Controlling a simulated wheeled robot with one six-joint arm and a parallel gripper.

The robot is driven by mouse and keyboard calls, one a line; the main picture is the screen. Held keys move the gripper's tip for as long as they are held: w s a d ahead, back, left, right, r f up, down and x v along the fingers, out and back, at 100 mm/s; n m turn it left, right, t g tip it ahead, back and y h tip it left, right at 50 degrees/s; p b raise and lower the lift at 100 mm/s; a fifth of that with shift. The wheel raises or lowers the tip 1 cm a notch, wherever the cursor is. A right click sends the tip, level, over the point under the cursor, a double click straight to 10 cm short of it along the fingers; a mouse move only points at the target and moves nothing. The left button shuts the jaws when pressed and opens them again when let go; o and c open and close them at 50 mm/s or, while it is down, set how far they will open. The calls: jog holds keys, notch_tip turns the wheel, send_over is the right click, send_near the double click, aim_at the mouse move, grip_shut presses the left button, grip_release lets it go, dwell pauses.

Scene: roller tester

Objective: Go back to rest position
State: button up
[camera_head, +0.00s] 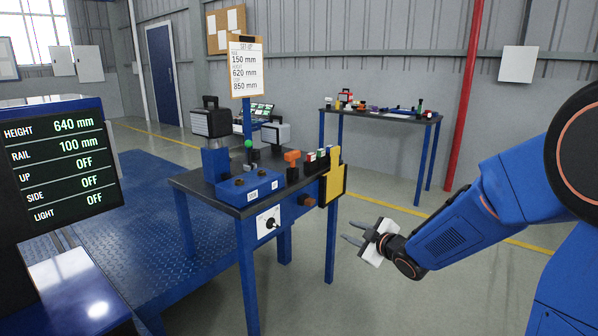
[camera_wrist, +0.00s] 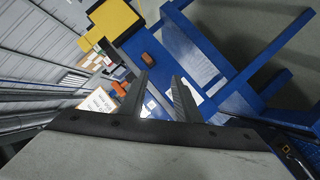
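My blue arm reaches in from the right in the head view. My gripper (camera_head: 362,232) hangs in free air to the right of the blue control table (camera_head: 183,184), apart from it. Its two fingers are spread with a gap between them and nothing held; they also show in the wrist view (camera_wrist: 164,88). In the wrist view the table's blue frame and yellow panel (camera_wrist: 112,20) lie beyond the fingers. No rest position marker shows in either view.
The control table carries a green-topped lever (camera_head: 248,145), an orange handle (camera_head: 291,157) and a yellow panel (camera_head: 334,178). A display (camera_head: 60,165) reads height 640 mm, rail 100 mm. A set-up board (camera_head: 246,68) stands behind. A second table (camera_head: 380,114) is at the back. Floor around my gripper is clear.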

jog(key=s+d+r+m+g+h, duration=0.35)
jog(key=s+d+m+h, duration=0.4)
jog(key=s+d, duration=0.65)
jog(key=s+a+f+m+g+y, duration=0.1)
jog(key=s+m+g, duration=0.4)
jog(key=s, duration=2.2)
jog(key=shift+a+m, duration=0.5)
jog(key=shift+m, duration=0.25)
jog(key=shift+w+f, duration=0.1)
